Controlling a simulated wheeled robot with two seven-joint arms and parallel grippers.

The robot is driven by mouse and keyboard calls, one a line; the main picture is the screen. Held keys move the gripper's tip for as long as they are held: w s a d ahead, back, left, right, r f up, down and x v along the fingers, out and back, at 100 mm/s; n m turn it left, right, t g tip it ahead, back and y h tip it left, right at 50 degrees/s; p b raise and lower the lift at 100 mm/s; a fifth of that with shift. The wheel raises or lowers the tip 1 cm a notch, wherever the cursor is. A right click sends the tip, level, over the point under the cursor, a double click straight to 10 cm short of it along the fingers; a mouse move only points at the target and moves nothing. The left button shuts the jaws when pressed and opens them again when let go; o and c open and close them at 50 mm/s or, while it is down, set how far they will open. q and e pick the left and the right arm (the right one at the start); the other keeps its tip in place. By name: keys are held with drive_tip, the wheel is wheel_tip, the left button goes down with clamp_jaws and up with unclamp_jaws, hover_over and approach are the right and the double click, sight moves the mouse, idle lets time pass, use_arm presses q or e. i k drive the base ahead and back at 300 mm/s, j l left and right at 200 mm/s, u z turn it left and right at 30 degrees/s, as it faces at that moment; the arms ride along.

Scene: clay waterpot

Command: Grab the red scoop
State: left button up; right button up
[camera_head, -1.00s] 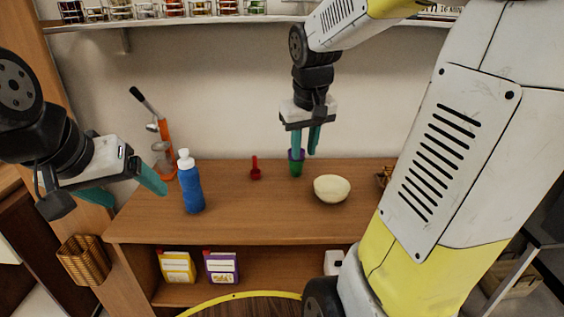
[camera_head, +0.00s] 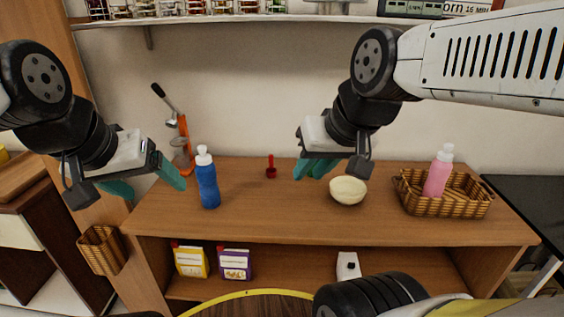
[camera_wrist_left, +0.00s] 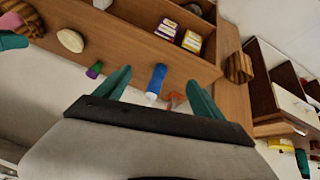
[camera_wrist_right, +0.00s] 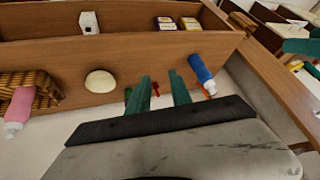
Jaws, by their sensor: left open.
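The small red scoop (camera_head: 271,167) stands at the back of the wooden table, between the blue bottle and my right gripper. It also shows in the right wrist view (camera_wrist_right: 155,89), between the finger lines but beyond the tips. My right gripper (camera_head: 312,170) hovers to the right of the scoop, apart from it; its fingers are partly apart with nothing held. My left gripper (camera_head: 147,180) is open and empty, left of the blue bottle. I cannot make out the scoop in the left wrist view.
The blue bottle (camera_head: 207,180) stands between my left gripper and the scoop. A cream bowl (camera_head: 347,190) and a basket (camera_head: 443,205) with a pink bottle (camera_head: 437,172) are to the right. A purple and green cup (camera_wrist_left: 95,70) is hidden behind my right gripper in the head view.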

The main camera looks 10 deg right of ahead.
sight(271, 172)
drive_tip(key=i+j, duration=0.45)
drive_tip(key=j, duration=0.25)
drive_tip(key=i+j+z, duration=0.1)
drive_tip(key=i+j, duration=0.15)
drive_tip(key=j+z, duration=0.2)
drive_tip(key=z, duration=1.8)
